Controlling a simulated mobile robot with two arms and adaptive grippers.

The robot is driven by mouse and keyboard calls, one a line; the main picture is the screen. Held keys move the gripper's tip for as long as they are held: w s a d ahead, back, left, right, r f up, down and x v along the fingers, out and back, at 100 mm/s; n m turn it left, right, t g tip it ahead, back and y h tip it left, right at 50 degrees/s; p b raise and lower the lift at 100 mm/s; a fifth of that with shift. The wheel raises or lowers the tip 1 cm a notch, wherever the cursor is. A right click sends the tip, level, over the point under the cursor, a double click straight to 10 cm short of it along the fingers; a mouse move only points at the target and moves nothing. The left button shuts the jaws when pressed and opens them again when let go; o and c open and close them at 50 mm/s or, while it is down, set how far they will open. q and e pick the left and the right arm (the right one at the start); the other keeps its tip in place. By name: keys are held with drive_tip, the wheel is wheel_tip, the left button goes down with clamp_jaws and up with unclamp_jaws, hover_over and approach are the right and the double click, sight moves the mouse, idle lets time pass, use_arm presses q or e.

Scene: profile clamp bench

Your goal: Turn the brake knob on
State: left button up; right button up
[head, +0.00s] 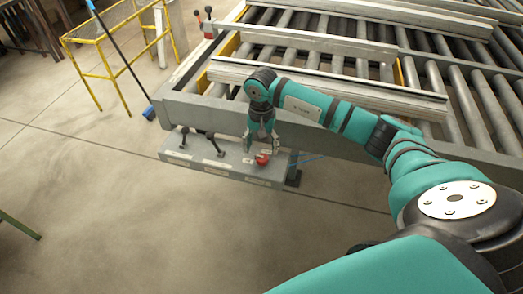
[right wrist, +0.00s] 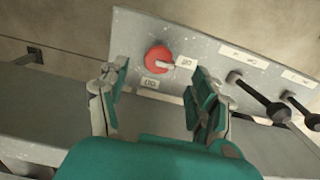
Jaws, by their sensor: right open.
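The red brake knob (head: 262,159) sits on a grey control panel (head: 225,160) fixed to the front of the roller bench. In the right wrist view the knob (right wrist: 158,59) is round, with a pale pointer toward a small label at its right; another label lies below it. My right gripper (head: 262,140) is just above the knob in the head view. In the right wrist view its two fingers (right wrist: 155,90) are open, spread either side below the knob, and hold nothing. I cannot tell whether they touch it. My left gripper is not in view.
Two black levers (right wrist: 252,95) stand on the panel beside the knob, with labels near them. Behind is the roller bench (head: 180,105) with long metal profiles (head: 330,88) on it. Floor in front is clear.

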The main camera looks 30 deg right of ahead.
sight(262, 156)
drive_tip(key=shift+f+p, duration=0.45)
drive_tip(key=shift+f, duration=1.85)
drive_tip(key=c, duration=1.2)
drive_tip(key=shift+c, duration=0.2)
